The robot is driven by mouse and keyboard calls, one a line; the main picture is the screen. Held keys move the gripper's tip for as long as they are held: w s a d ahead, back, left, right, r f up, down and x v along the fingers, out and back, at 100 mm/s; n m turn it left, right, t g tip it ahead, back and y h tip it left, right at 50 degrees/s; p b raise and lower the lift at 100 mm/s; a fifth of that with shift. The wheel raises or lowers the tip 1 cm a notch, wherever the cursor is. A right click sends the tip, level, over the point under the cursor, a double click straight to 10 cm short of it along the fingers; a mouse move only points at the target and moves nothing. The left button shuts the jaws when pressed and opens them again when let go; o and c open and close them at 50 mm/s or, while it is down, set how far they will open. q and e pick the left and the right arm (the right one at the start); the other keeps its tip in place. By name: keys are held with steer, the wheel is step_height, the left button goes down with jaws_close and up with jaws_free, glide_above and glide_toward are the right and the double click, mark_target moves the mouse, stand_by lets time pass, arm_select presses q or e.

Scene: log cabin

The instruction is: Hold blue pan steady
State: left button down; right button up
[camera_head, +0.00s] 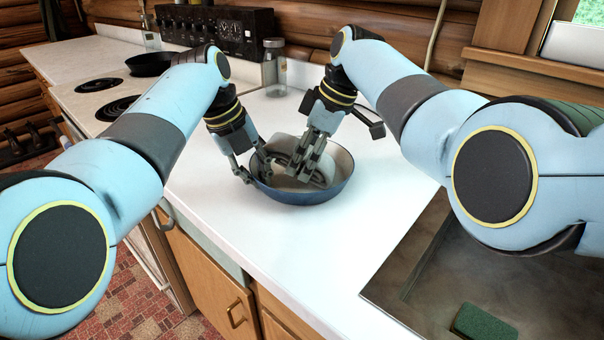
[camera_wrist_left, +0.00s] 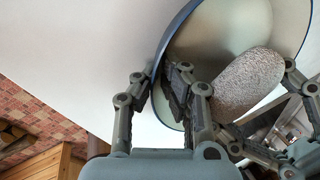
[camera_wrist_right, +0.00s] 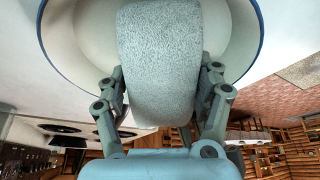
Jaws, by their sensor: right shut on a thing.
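The blue pan (camera_head: 325,190) stands on the white counter, pale inside with a blue outer wall. My left gripper (camera_head: 255,172) is at its left rim. In the left wrist view, the fingers (camera_wrist_left: 162,80) straddle the pan's wall (camera_wrist_left: 168,42), one outside and one inside; how tightly they close is unclear. My right gripper (camera_head: 308,172) is over the pan's inside, shut on a grey speckled rounded block, perhaps a sponge (camera_wrist_right: 160,60). The block also shows inside the pan in the left wrist view (camera_wrist_left: 242,80). Its contact with the pan floor is hidden.
A glass jar (camera_head: 275,72) stands behind the pan. A stove with dark burners (camera_head: 118,107) and a black skillet (camera_head: 150,64) is at the back left. A sink (camera_head: 400,265) with a green sponge (camera_head: 485,323) is at the front right. The counter in front of the pan is clear.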

steer(key=shift+s+a, duration=0.15)
steer(key=shift+s, duration=0.15)
steer(key=shift+w+d, duration=0.15)
steer(key=shift+w, duration=0.45)
steer(key=shift+w+d, duration=0.15)
steer(key=shift+w, duration=0.45)
steer(key=shift+s+a+f, duration=0.1)
steer(key=shift+s+a, duration=0.05)
steer(key=shift+s, duration=0.45)
steer(key=shift+s+a, duration=0.15)
steer(key=shift+s, duration=0.45)
steer(key=shift+w+d, duration=0.25)
steer(key=shift+w, duration=0.95)
steer(key=shift+s+a, duration=0.25)
steer(key=shift+s, duration=0.95)
arm_select(q)
steer(key=shift+d, duration=0.1)
arm_select(e)
steer(key=shift+w+d, duration=0.1)
steer(key=shift+w, duration=0.25)
steer(key=shift+w+d, duration=0.2)
steer(key=shift+w, duration=0.65)
steer(key=shift+s+a, duration=0.15)
steer(key=shift+s, duration=0.5)
steer(key=shift+s+a, duration=0.15)
steer(key=shift+s, duration=0.5)
